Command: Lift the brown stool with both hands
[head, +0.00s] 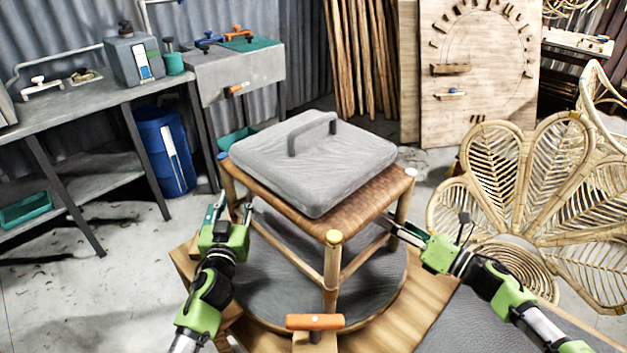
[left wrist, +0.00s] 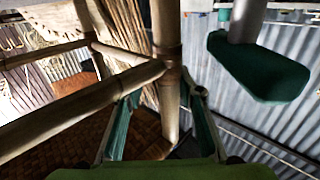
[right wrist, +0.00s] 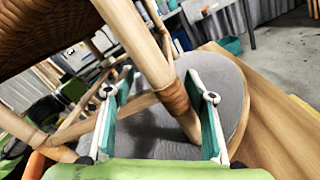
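The brown stool (head: 385,192) has a woven seat and bamboo legs and stands upright on a round grey turntable top. A grey cushion-like pad with a handle (head: 318,160) lies on its seat. My left gripper (head: 228,207) is at the stool's left leg; in the left wrist view the leg (left wrist: 167,80) passes between its parted fingers, with gaps on both sides. My right gripper (head: 398,228) is at the right leg; in the right wrist view that leg (right wrist: 150,60) runs between its spread fingers. Neither gripper appears closed on a leg.
The round grey top (head: 265,285) rests on a wooden base with an orange-handled clamp (head: 314,322) in front. A workbench (head: 90,105) and blue barrel (head: 165,150) stand left. Rattan petal-shaped chair parts (head: 510,170) crowd the right. A wooden board (head: 480,75) stands behind.

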